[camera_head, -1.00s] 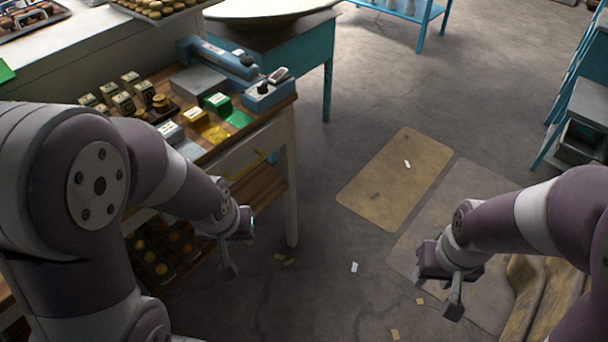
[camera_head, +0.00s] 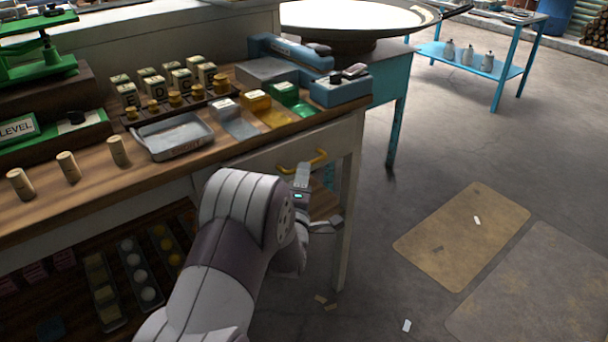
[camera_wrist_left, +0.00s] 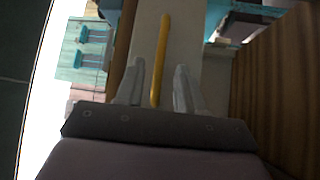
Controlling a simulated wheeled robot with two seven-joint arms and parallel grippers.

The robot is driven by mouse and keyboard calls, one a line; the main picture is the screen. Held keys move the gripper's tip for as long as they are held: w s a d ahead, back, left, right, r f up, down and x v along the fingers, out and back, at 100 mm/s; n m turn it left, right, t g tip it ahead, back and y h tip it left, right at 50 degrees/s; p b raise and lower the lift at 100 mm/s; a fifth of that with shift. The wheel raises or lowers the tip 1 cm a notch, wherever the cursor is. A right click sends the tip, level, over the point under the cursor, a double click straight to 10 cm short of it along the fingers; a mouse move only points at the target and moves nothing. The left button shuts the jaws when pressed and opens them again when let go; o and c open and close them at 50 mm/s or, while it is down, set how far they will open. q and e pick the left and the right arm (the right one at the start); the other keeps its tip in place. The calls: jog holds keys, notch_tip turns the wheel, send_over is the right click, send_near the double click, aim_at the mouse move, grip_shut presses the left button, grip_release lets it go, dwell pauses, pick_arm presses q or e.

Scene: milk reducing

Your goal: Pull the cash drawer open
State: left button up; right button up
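The cash drawer (camera_head: 262,160) is a pale front under the right end of the wooden counter. It looks flush with the counter frame. Its yellow handle (camera_head: 303,161) sticks out from the front. My left gripper (camera_head: 320,195) is open just below and in front of the handle in the head view. In the left wrist view, the yellow handle (camera_wrist_left: 164,45) runs as an upright bar between the two spread fingers of the left gripper (camera_wrist_left: 160,72). The fingers stand apart from the bar on both sides. My right gripper is out of view.
The counter top (camera_head: 80,185) carries a metal tray (camera_head: 175,137), weights, small boxes and a blue device (camera_head: 340,88). Shelves with goods lie below, beside my left arm. A counter leg (camera_head: 347,220) stands close to the gripper. The floor to the right is open.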

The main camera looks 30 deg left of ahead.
pick_arm(q)
jog(key=shift+x, duration=1.5)
grip_shut()
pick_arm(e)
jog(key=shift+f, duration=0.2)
pick_arm(q)
jog(key=shift+f, duration=0.1)
